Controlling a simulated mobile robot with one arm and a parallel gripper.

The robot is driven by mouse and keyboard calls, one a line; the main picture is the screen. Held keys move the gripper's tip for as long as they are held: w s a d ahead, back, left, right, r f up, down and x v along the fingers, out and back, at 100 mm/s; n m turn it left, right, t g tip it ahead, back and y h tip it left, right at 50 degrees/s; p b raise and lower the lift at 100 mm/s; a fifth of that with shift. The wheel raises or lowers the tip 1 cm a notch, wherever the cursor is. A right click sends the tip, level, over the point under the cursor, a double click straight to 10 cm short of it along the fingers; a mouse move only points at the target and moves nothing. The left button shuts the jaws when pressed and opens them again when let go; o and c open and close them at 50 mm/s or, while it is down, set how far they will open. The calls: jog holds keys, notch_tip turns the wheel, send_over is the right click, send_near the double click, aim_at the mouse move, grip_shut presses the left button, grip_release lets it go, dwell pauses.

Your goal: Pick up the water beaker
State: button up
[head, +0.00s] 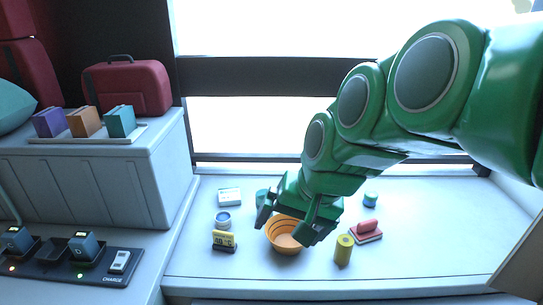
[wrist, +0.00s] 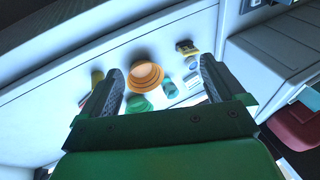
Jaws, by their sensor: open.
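My gripper (head: 287,226) is open and points down over the counter; it also shows in the wrist view (wrist: 162,72), with nothing between its fingers. An orange bowl (head: 285,241) stands below the fingertips, and in the wrist view the bowl (wrist: 147,76) lies between the fingers. A teal cup (head: 262,197) stands behind the left finger, partly hidden; the teal cup (wrist: 170,90) also shows in the wrist view. A green round vessel (wrist: 138,103) is beside the bowl, hidden by my gripper in the head view. I cannot tell which vessel is the water beaker.
A yellow cylinder (head: 344,250), a red-handled block (head: 367,232) and a small teal jar (head: 370,199) stand right of the bowl. A yellow display (head: 224,239), a blue-white jar (head: 223,220) and a white box (head: 229,197) stand left. The counter's far right is clear.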

jog(key=w+a+r+m+t+y, duration=0.7)
jog(key=w+a+r+m, duration=0.2)
jog(key=w+a+r, duration=1.2)
jog(key=w+r+m+t+h, duration=0.2)
jog(key=w+m+t+h, duration=0.4)
jog(key=w+m, duration=1)
jog(key=m+g+h, duration=0.7)
jog(key=m+h, duration=0.8)
jog(key=m, duration=0.5)
send_over(258, 206)
jog(key=s+a, duration=0.2)
jog(key=a, duration=0.1)
notch_tip(258, 206, down, 29)
jog(key=f, duration=2)
jog(key=shift+s+a+f, duration=0.1)
jog(key=shift+a+f, duration=0.1)
jog(key=shift+f, duration=0.05)
jog(key=shift+w+d+f, duration=0.2)
jog(key=shift+d+f, duration=0.05)
jog(key=shift+f, duration=0.05)
jog(key=shift+x, duration=3.5)
jog(key=shift+s, duration=0.1)
jog(key=c, duration=1.1)
